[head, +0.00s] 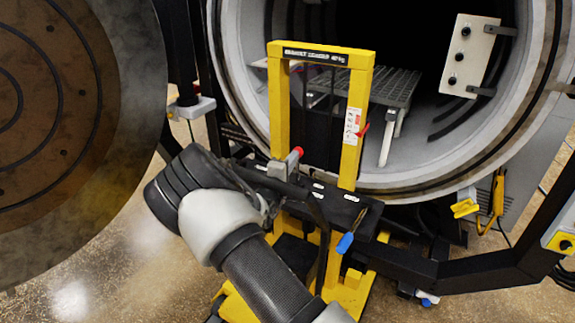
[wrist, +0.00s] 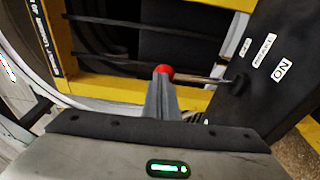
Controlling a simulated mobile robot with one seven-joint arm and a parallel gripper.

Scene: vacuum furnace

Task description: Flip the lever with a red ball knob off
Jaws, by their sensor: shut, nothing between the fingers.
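The red ball knob (wrist: 163,70) shows just beyond my fingertips in the wrist view. Its thin metal lever rod (wrist: 205,79) runs right to a black panel (wrist: 245,95) with white labels, one reading ON. In the head view the red knob (head: 298,151) shows at the tip of my gripper (head: 292,160), above the black shelf of the yellow frame. My gripper (wrist: 161,82) is shut and holds nothing. Its fingertips are close to the knob and partly cover it; I cannot tell whether they touch. The lever's rod is hidden in the head view.
The yellow lift frame (head: 360,100) stands before the open round furnace chamber (head: 420,130). A blue-handled lever (head: 345,243) hangs at the shelf's front right. The round furnace door (head: 80,110) is open at left. Bare floor (head: 110,260) lies at lower left.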

